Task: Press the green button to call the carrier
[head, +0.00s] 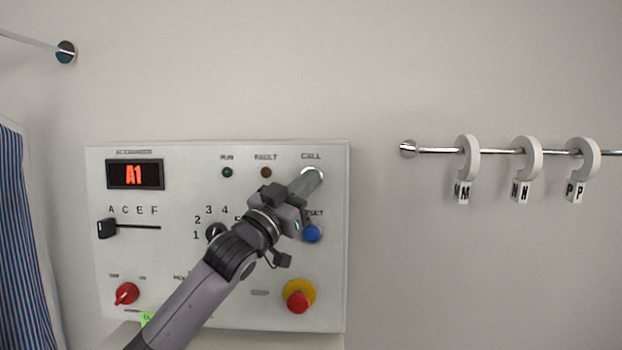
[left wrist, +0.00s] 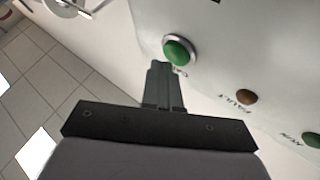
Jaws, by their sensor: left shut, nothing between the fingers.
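The green button (left wrist: 178,50) under the CALL label sits in a pale ring on the white control panel (head: 180,265). In the head view my left gripper (head: 307,182) covers most of it. In the left wrist view the shut, empty fingertips (left wrist: 160,68) show just beside and below the button in the picture. I cannot tell whether they touch it. My right gripper is not in view.
A blue button (head: 312,233) and a red stop knob on yellow (head: 298,297) sit below CALL. A chrome rail (head: 497,150) with lettered hooks is at the right. A striped garment (head: 18,230) hangs at the far left.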

